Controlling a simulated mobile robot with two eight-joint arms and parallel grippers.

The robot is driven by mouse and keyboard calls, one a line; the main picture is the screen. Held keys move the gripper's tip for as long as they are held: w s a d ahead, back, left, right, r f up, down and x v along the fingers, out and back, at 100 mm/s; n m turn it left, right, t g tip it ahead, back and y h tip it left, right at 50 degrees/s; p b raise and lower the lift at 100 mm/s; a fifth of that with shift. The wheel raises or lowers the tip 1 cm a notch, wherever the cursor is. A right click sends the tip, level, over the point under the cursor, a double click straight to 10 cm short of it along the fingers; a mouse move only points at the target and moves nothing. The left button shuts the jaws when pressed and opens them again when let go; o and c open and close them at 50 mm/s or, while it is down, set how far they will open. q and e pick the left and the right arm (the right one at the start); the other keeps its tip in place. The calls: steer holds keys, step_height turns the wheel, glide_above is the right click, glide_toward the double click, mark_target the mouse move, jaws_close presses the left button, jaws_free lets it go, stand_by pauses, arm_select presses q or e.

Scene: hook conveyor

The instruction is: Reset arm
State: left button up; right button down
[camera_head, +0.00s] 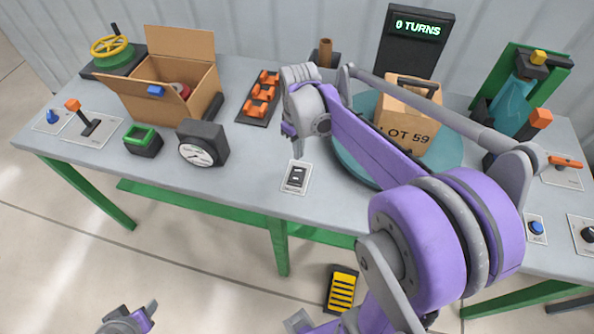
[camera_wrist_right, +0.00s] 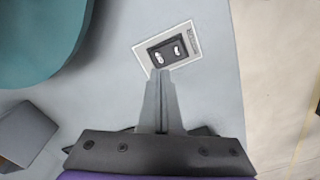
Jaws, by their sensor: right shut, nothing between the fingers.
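My right gripper (camera_head: 297,155) hangs over the middle front of the table, its fingers partly hidden by my wrist. In the right wrist view its fingers (camera_wrist_right: 160,75) are closed together and empty. Their tips appear at the near edge of a black rocker switch (camera_wrist_right: 167,52) on a pale plate; I cannot tell whether they touch it. The switch plate (camera_head: 296,178) also shows in the head view, just below the gripper. Part of my left gripper (camera_head: 143,316) shows at the bottom edge, low in front of the table; its jaw opening is unclear.
A teal turntable (camera_head: 350,160) carries a box marked LOT 59 (camera_head: 408,118), partly behind my right arm. A dial gauge (camera_head: 202,145), an open carton (camera_head: 140,103) and a lever plate (camera_head: 93,128) stand left. A display (camera_head: 416,40) reads 0 TURNS. Bare tabletop (camera_head: 250,165) lies between gauge and switch.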

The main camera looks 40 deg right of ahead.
steer(key=shift+r, duration=0.35)
steer(key=shift+a, duration=0.1)
steer(key=s+a+f+m+t, duration=0.1)
steer(key=s+a+t, duration=0.4)
steer(key=s+a, duration=0.7)
steer(key=shift+s+a+f+m+t, duration=0.2)
steer(key=shift+a+f+m+t, duration=0.15)
steer(key=shift+a+f, duration=0.5)
steer(key=shift+s+d, duration=0.1)
